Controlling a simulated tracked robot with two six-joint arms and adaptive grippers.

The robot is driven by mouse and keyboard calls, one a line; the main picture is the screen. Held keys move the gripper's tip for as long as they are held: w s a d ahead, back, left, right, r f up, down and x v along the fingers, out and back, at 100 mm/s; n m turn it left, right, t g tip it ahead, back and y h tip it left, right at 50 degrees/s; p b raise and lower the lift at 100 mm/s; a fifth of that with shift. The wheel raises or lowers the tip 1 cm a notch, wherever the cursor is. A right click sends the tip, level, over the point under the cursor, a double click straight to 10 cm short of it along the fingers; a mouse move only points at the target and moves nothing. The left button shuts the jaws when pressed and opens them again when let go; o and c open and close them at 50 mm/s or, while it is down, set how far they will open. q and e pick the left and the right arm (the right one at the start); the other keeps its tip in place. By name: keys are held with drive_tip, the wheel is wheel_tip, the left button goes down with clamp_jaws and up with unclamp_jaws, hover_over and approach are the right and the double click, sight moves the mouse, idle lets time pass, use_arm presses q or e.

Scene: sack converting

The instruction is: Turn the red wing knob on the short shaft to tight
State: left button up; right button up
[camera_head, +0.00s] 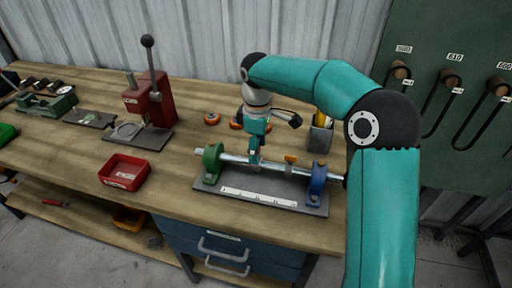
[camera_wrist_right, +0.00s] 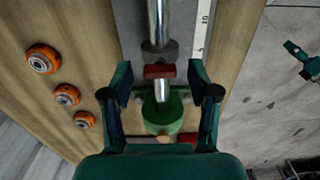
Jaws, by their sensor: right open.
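The red wing knob (camera_wrist_right: 160,71) shows in the right wrist view, lying crosswise at the shaft (camera_wrist_right: 158,22) beside a grey collar. My right gripper (camera_wrist_right: 161,84) is open, with one finger on each side of the knob and a gap to both. In the head view my right gripper (camera_head: 255,160) points down over the shaft (camera_head: 272,163), just right of the green bracket (camera_head: 213,162). The knob is hidden behind the gripper there. The green bracket (camera_wrist_right: 162,112) also shows below the knob in the wrist view. My left gripper is not in view.
The shaft runs to a blue bracket (camera_head: 317,182) on a grey base plate (camera_head: 235,183) with a white scale; an orange piece (camera_head: 290,159) sits on it. A red tray (camera_head: 124,172) and red press (camera_head: 150,98) stand left. Orange rollers (camera_head: 212,118) and a grey cup (camera_head: 320,137) are behind.

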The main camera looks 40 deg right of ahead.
clamp_jaws()
drive_tip(key=shift+a, duration=0.1)
